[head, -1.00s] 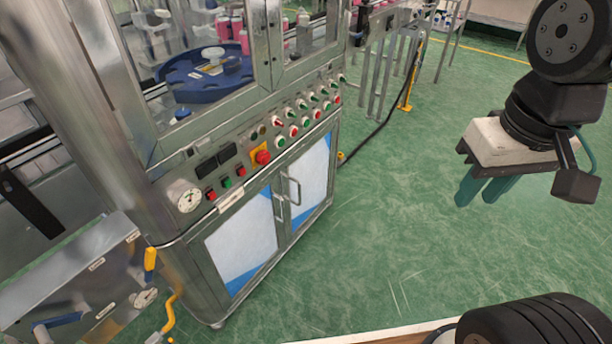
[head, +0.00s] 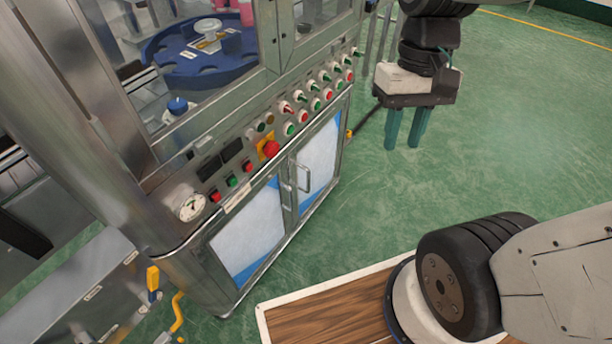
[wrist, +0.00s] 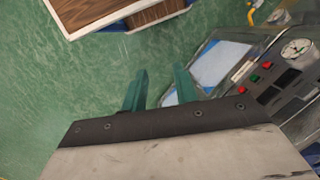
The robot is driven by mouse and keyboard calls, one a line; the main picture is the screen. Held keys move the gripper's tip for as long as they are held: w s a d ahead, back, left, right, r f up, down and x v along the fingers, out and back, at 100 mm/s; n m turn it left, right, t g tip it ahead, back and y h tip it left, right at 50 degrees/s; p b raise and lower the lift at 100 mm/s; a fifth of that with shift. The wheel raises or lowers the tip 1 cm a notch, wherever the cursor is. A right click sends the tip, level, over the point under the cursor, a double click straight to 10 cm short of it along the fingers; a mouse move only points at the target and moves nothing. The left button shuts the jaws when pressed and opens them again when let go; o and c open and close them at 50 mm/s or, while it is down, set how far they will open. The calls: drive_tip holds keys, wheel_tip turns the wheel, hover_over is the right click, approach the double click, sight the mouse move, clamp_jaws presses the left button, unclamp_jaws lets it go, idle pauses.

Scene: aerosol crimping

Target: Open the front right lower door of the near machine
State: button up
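The near machine (head: 155,160) stands at the left in the head view. Its front right lower door (head: 322,150) is shut, with a pale panel, a blue corner and a metal bar handle (head: 307,178). The front left lower door (head: 250,232) is also shut, its handle beside the other. My gripper (head: 403,143) hangs fingers down to the right of the right door, apart from it and empty. Its two green fingers are spread. In the wrist view the fingers (wrist: 161,84) show a gap, with a pale door panel (wrist: 215,65) beyond them.
A control panel with a red emergency button (head: 271,148), several knobs and a gauge (head: 191,207) runs above the doors. A yellow-handled part (head: 153,278) is at lower left. Green floor (head: 500,120) is clear right of the machine.

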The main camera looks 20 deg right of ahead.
drive_tip(key=w+a+f+m+g+y, duration=0.2)
drive_tip(key=w+f+m+g+y, duration=0.3)
drive_tip(key=w+f, duration=0.55)
drive_tip(key=m+t+y, duration=0.7)
drive_tip(key=m+t, duration=1.2)
drive_tip(key=m, duration=0.1)
hover_over(308, 190)
drive_tip(key=f, duration=4)
drive_tip(key=shift+w+d+f, duration=0.1)
drive_tip(key=shift+w+f, duration=0.25)
clamp_jaws()
